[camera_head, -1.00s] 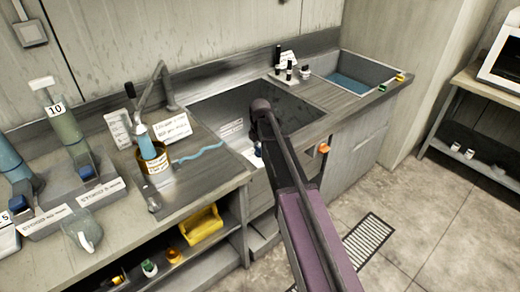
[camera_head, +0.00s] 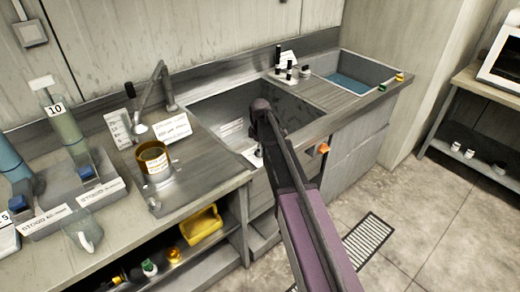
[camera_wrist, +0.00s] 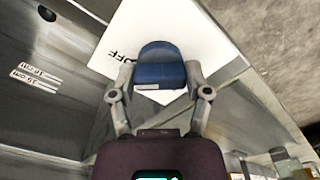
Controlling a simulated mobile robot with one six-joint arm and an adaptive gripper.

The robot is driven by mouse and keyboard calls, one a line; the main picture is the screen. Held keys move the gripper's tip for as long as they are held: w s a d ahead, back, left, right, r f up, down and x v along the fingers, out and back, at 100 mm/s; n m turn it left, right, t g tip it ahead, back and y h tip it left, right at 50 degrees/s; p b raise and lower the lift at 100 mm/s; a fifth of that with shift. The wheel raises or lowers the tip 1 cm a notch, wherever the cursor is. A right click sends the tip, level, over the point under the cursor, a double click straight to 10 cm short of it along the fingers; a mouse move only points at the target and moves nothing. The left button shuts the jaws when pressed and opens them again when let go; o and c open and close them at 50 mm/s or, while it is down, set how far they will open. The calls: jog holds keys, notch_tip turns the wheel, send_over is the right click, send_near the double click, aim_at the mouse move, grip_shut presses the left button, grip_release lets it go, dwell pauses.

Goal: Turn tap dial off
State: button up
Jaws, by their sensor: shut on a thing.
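The blue tap dial (camera_wrist: 161,68) sits between the two fingers of my gripper (camera_wrist: 160,82) in the wrist view, and the gripper is shut on it. A white plate (camera_wrist: 120,35) behind the dial carries the word OFF, upside down in this view. In the head view my arm hides most of the dial and gripper, and part of the white plate (camera_head: 252,157) shows beside the arm.
The sink basin (camera_head: 222,112) lies behind my arm. A second basin with blue water (camera_head: 350,82) is at the back right. Bottles and labelled stands (camera_head: 75,195) crowd the left counter. An orange piece (camera_head: 323,148) sticks out right of my arm.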

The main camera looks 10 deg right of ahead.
jog(key=shift+s+m, duration=0.1)
jog(key=shift+m, duration=0.2)
jog(key=o, duration=1.2)
jog(key=shift+c, duration=0.2)
jog(key=shift+n, duration=0.4)
